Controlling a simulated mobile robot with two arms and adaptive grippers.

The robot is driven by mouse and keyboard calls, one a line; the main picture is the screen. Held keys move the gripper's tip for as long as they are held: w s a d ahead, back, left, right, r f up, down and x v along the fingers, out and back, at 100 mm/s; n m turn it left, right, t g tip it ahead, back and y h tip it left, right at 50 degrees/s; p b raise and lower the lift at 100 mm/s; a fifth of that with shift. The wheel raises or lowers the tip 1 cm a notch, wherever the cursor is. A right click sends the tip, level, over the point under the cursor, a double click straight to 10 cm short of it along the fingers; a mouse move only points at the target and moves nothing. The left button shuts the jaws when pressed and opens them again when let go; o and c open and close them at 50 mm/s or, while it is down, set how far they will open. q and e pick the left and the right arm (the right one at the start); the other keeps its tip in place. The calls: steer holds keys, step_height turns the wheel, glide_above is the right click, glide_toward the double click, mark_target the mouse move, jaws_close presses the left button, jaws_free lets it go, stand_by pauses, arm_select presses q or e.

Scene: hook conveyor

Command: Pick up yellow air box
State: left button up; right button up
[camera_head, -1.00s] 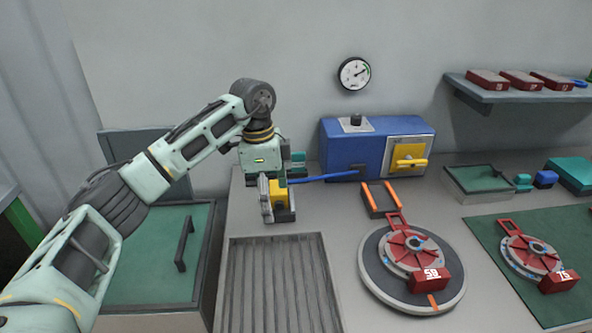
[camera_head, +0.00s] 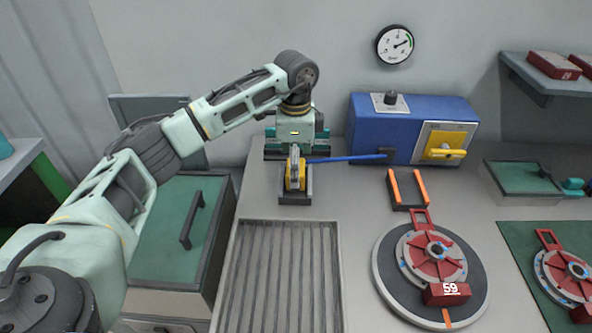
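The yellow air box (camera_head: 301,184) sits in a small dark holder (camera_head: 296,199) on the grey bench, behind the ribbed tray. A blue hose (camera_head: 345,159) runs from beside it to the blue machine. My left gripper (camera_head: 293,172) points down at the yellow box from above, with a grey finger in front of it and yellow showing on both sides. The far finger is hidden, so I cannot tell whether the gripper is closed on the box. The box still appears down in the holder. My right gripper is not in view.
The blue machine (camera_head: 405,118) with a yellow handle (camera_head: 446,148) stands at the back. A ribbed grey tray (camera_head: 280,280) lies in front of the holder. An orange-tipped fork stand (camera_head: 408,190) and a round turntable (camera_head: 390,284) with a red part are to the right.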

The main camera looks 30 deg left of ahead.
arm_select(q)
steer(key=shift+f, duration=0.85)
steer(key=shift+c, duration=0.3)
steer(key=c, duration=1.3)
